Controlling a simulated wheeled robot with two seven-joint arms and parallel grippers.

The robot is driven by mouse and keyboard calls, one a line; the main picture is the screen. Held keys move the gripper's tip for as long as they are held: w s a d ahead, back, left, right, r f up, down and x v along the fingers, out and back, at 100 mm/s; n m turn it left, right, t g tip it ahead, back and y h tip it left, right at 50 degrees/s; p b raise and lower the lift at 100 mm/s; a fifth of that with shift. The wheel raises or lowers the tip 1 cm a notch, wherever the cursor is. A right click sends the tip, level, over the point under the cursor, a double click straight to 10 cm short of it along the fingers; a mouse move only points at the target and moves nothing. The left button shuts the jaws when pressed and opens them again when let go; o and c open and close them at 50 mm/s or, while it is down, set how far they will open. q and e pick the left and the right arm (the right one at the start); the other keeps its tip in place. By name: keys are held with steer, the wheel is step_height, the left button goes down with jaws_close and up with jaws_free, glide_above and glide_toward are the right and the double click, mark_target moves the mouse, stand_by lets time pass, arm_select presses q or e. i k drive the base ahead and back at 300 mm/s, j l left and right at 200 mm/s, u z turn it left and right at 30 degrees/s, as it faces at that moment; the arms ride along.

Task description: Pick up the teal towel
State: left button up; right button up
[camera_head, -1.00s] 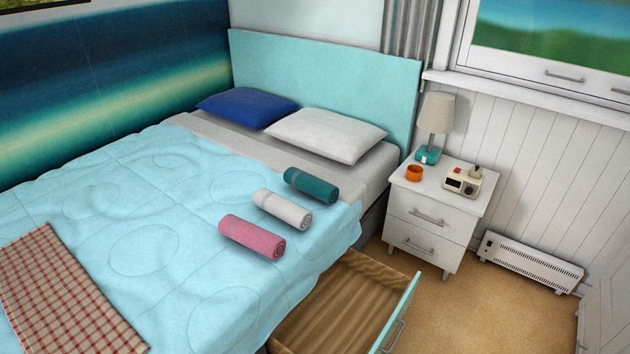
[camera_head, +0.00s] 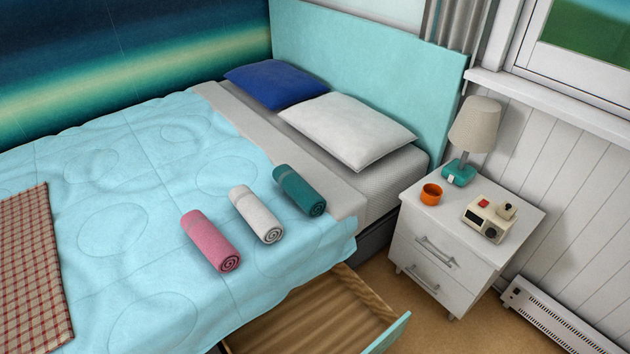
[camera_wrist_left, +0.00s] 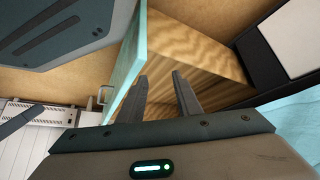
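The teal towel (camera_head: 299,190) lies rolled on the light blue bedspread near the bed's right edge. It is the rightmost of three rolled towels, beside a white towel (camera_head: 256,213) and a pink towel (camera_head: 211,240). My left gripper (camera_wrist_left: 160,82) shows in the left wrist view with its two fingers apart and nothing between them. It is near the open drawer, away from the towels. The teal towel is not seen in the left wrist view. My right gripper is not in view.
An open, empty-looking wooden drawer (camera_head: 310,315) juts from under the bed; its teal front (camera_wrist_left: 126,66) shows in the left wrist view. Pillows lie by the headboard.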

mark_target(310, 202)
steer(key=i+l, duration=0.15)
steer(key=l, duration=0.2)
steer(key=i+l, duration=0.15)
steer(key=l, duration=0.15)
steer(key=i+l+u, duration=0.1)
steer(key=l, duration=0.2)
steer(key=i+l, duration=0.15)
steer(key=l, duration=0.2)
steer(key=i+l+u, duration=0.1)
steer(key=l, duration=0.25)
